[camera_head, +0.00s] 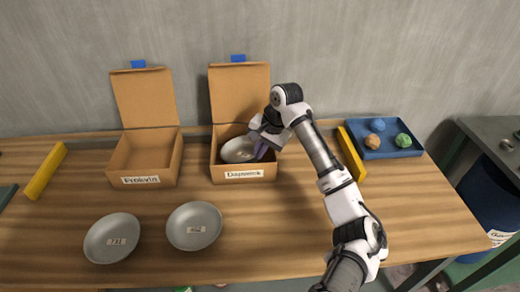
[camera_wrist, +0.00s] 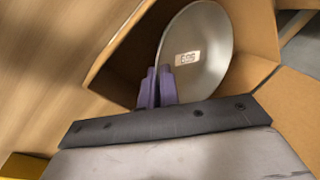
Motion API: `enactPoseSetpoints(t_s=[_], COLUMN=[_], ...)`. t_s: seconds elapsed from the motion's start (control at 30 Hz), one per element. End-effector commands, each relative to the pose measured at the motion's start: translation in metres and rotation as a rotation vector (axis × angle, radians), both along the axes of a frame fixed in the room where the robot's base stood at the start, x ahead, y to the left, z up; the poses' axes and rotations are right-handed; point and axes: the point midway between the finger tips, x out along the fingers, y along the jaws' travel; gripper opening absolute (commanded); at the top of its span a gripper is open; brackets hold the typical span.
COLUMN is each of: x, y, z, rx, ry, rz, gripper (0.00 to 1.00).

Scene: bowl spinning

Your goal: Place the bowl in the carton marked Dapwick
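The carton marked Dapwick (camera_head: 220,172) stands open at the back middle of the table, its lid raised behind it. A grey metal bowl (camera_head: 236,149) is inside this carton, tilted. In the wrist view the bowl (camera_wrist: 208,50) shows a small white number label, and the carton's cardboard walls (camera_wrist: 258,28) surround it. My gripper (camera_head: 261,151) reaches into the carton from the right. In the wrist view its purple fingers (camera_wrist: 157,87) are close together with the bowl's near rim between them. The bowl's underside and its contact with the carton floor are hidden.
Two more grey bowls (camera_head: 112,238) (camera_head: 195,226) lie on the front of the table. A blue tray (camera_head: 385,152) with coloured lumps and yellow bars (camera_head: 45,171) (camera_head: 351,154) flank the cartons.

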Motion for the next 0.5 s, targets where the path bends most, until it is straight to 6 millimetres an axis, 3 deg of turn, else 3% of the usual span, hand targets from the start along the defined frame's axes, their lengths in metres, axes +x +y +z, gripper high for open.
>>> enactPoseSetpoints(t_s=[0.23, 0.4, 0.5], x=[-0.0001, 0.0, 0.0], y=[0.0004, 0.0001, 0.0002], z=[-0.0034, -0.0031, -0.003], rx=[0.001, 0.0, 0.0], ry=[0.0, 0.001, 0.001], rz=[0.0, 0.0, 0.0], gripper=[0.0, 0.25, 0.25])
